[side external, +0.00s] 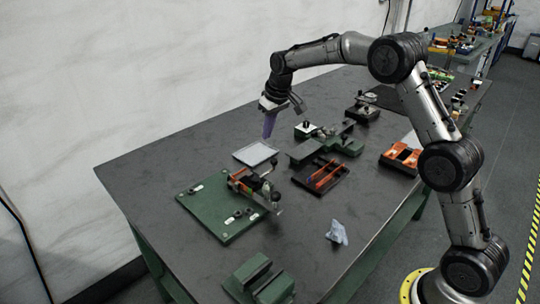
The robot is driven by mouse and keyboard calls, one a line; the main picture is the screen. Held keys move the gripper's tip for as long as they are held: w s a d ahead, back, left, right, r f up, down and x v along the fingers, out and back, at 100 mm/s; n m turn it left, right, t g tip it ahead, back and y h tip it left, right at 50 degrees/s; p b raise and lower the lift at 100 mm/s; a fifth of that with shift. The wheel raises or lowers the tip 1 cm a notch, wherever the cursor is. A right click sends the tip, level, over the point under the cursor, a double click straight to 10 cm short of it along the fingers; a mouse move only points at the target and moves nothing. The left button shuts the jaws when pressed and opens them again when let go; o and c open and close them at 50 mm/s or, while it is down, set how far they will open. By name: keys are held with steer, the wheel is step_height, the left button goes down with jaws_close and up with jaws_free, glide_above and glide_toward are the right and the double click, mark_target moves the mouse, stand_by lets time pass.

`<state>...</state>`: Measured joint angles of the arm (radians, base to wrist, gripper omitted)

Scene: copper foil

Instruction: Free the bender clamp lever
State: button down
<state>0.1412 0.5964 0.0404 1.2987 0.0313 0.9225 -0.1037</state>
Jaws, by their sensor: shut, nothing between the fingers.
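My gripper (268,127) hangs above the table, behind and above the pale flat tray, pointing down. It is shut and empty, apart from everything below it. A green base plate (213,228) lies at the left-middle of the table. A small bench device (250,186) with orange and dark metal parts stands on its right edge and looks like the bender. A dark lever-like part (274,196) sticks out at its front right. The lever's exact position and what holds it are too small to tell.
A pale flat tray (255,153) lies behind the plate. A dark tray with orange tools (321,178), a green vise-like fixture (345,146), an orange holder (400,158), a crumpled cloth (337,232) and a green block (259,279) surround it. The table's left end (145,175) is clear.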

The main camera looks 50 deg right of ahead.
steer(key=x, duration=1)
steer(key=shift+f, duration=0.15)
steer(key=shift+s+a+r, duration=0.1)
steer(key=shift+s+r, duration=0.45)
steer(key=shift+s, duration=0.4)
steer(key=shift+s+r, duration=0.3)
steer(key=shift+s, duration=0.65)
